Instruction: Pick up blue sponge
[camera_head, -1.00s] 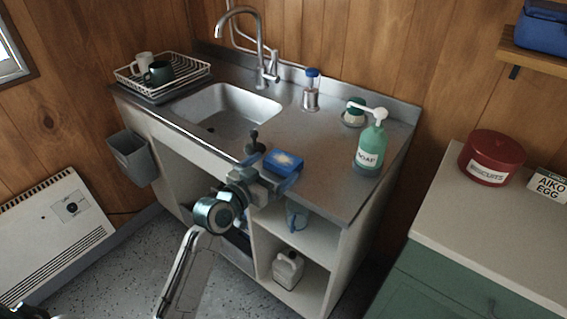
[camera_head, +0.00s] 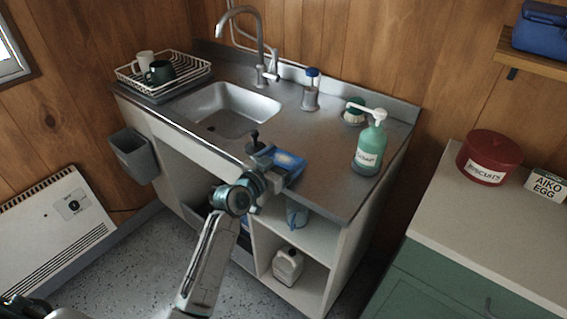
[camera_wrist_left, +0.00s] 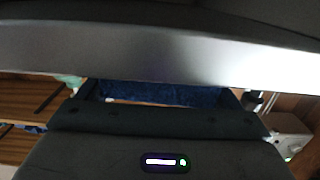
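The blue sponge (camera_head: 289,160), with a pale patch on top, lies at the front edge of the steel counter (camera_head: 315,185), right of the sink. My left gripper (camera_head: 279,168) reaches it from the front and covers part of its near side. In the left wrist view the sponge (camera_wrist_left: 165,94) spans the space between the two widely spread fingers of my left gripper (camera_wrist_left: 165,100). The fingers look open, one at each end of it; I cannot see clear contact. My right gripper is not in view.
The sink (camera_head: 228,108) and dish rack (camera_head: 163,72) are further left. The counter edge (camera_wrist_left: 160,58) crosses close before the wrist camera.

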